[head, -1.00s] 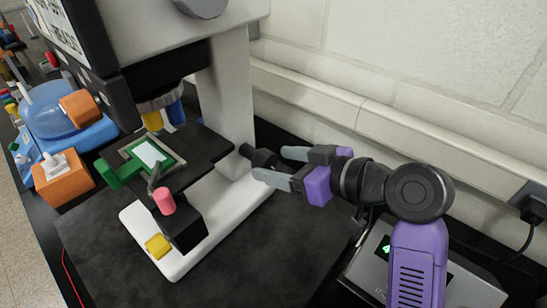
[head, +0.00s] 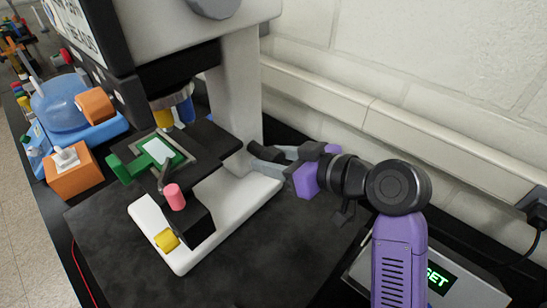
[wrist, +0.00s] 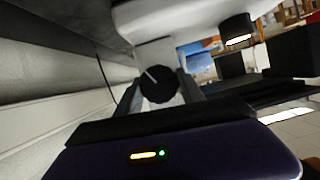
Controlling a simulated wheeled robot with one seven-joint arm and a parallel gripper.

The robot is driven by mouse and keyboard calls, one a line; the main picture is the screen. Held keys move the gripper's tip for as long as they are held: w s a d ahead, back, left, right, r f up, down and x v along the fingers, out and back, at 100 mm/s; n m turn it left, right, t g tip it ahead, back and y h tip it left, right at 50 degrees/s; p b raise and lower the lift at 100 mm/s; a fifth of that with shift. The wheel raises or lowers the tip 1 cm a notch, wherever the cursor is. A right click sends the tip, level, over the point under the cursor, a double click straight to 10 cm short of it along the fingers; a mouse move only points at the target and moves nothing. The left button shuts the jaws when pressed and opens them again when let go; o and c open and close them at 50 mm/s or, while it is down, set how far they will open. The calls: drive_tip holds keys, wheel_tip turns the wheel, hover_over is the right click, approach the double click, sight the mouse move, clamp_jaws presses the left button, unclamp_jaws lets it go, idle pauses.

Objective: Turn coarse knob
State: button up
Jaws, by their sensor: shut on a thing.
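The coarse knob is a black round knob (wrist: 158,85) with a white line across its face, in the middle of the wrist view. It sits on the side of the white microscope (head: 235,95), whose base stands on a dark mat. My gripper (wrist: 157,92) has one finger on each side of the knob and is shut on it. In the head view my gripper (head: 266,161) reaches the microscope from the right, and its fingers partly hide the knob. The white line in the wrist view leans up to the left.
The stage holds a green slide holder (head: 160,152), with a pink knob (head: 175,197) below. A yellow piece (head: 167,240) is on the base. An orange block (head: 73,174) and a blue object (head: 62,103) stand left. A grey box with a green display (head: 438,277) is right, near the wall.

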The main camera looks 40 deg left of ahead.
drive_tip(key=shift+w+r+m+g, duration=0.1)
drive_tip(key=shift+m+g, duration=0.4)
drive_tip(key=shift+m, duration=0.2)
drive_tip(key=shift+m+g+p, duration=0.3)
drive_tip(key=shift+m+g, duration=0.1)
drive_tip(key=shift+m, duration=0.1)
drive_tip(key=o, duration=1.3)
drive_tip(key=shift+o, duration=0.2)
drive_tip(key=b+v, duration=0.1)
drive_tip(key=v, duration=0.6)
drive_tip(key=shift+d+b, duration=0.35)
